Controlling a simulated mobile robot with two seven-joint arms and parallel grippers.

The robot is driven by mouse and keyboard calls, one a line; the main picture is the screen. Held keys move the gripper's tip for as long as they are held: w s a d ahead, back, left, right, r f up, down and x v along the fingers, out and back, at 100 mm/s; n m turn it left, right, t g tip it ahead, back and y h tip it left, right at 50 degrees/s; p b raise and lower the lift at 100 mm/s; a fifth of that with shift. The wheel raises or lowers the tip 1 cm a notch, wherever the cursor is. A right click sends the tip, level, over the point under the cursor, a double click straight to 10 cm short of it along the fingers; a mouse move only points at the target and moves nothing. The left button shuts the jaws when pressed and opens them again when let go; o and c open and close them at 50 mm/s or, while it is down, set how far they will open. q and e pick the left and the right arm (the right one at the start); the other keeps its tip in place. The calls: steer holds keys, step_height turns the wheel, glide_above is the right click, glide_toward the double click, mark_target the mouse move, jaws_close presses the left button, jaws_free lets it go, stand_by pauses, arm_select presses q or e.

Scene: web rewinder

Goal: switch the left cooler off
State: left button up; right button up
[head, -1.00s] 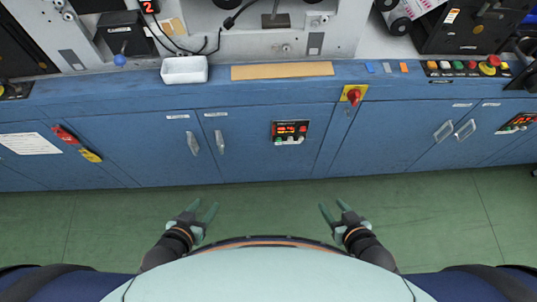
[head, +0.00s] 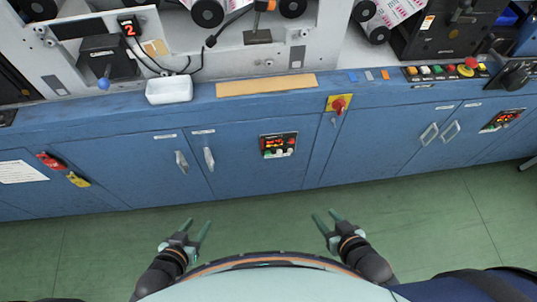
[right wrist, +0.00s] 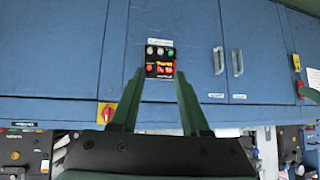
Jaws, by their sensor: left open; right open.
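A small black control panel (head: 278,145) with a red lit display and several buttons sits on the blue cabinet front, near the middle of the head view. A similar panel (head: 502,120) is at the far right. Their labels are too small to read, so I cannot tell which is the left cooler's. The middle panel seems to show in the right wrist view (right wrist: 160,62), upside down, beyond the fingertips. My left gripper (head: 197,222) is open and empty over the floor. My right gripper (head: 325,215) is also open and empty, apart from the cabinet.
A red rotary switch on a yellow plate (head: 339,103) is right of the middle panel. Metal door handles (head: 182,163) stick out. A white tray (head: 169,90) and a button row (head: 445,71) are on the ledge. Green floor (head: 260,215) before the cabinet is clear.

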jaws_close()
stand_by(1.5)
